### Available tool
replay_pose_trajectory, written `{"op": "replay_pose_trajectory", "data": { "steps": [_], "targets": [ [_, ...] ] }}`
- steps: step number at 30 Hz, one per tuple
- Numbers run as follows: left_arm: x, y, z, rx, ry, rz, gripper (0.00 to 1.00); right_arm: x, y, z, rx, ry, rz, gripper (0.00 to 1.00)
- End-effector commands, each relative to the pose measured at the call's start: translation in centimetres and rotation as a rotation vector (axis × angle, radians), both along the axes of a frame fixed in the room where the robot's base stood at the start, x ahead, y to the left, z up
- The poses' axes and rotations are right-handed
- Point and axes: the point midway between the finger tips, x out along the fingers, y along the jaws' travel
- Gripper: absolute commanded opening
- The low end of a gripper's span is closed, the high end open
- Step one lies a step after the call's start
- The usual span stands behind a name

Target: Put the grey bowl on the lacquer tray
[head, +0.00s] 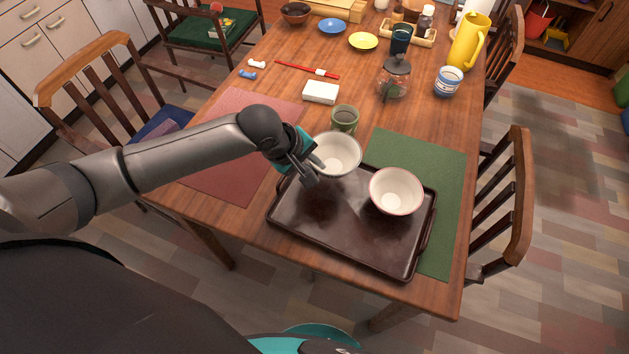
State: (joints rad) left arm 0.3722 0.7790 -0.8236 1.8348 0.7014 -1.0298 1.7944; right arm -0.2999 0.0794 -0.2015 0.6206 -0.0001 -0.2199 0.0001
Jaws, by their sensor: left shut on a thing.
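The grey bowl (340,150), pale inside with a thin darker rim, is at the far edge of the lacquer tray. My left gripper (312,170) is shut on its left side. The bowl overlaps the tray's far edge in the picture; I cannot tell whether it touches the tray. The dark brown lacquer tray (330,235) lies near the table's front edge, its front-left part bare. A second bowl (396,190), cream inside with a reddish rim, stands on the tray's right part. My right gripper is not in view.
A green cup (345,118) stands just behind the grey bowl. A glass teapot (394,78), a white box (320,92) and a blue-striped cup (448,81) stand farther back. A red placemat (225,170) lies left of the tray, and a green one (440,165) lies partly beneath it.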

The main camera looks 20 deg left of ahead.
Motion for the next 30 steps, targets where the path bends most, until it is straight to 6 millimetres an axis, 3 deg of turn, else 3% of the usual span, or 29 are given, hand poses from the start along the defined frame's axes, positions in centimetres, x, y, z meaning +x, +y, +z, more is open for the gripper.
{"op": "replay_pose_trajectory", "data": {
  "steps": [5, 12, 24, 25, 30],
  "targets": [
    [0.1, -0.1, -1.2, -0.001, -0.003, -0.001, 0.00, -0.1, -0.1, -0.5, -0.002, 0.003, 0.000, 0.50],
    [0.1, 0.0, -4.6, -0.001, -0.003, -0.001, 0.00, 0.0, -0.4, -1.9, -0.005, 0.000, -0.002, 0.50],
    [0.1, -0.1, -4.9, -0.002, -0.003, 0.000, 0.00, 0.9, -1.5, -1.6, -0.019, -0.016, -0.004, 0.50],
    [0.0, 0.0, -5.0, -0.001, -0.002, 0.000, 0.17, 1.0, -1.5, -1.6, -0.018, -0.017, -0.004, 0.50],
    [0.0, 0.0, -5.0, 0.000, -0.001, -0.001, 0.36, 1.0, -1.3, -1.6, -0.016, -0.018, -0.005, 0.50]
  ]
}}
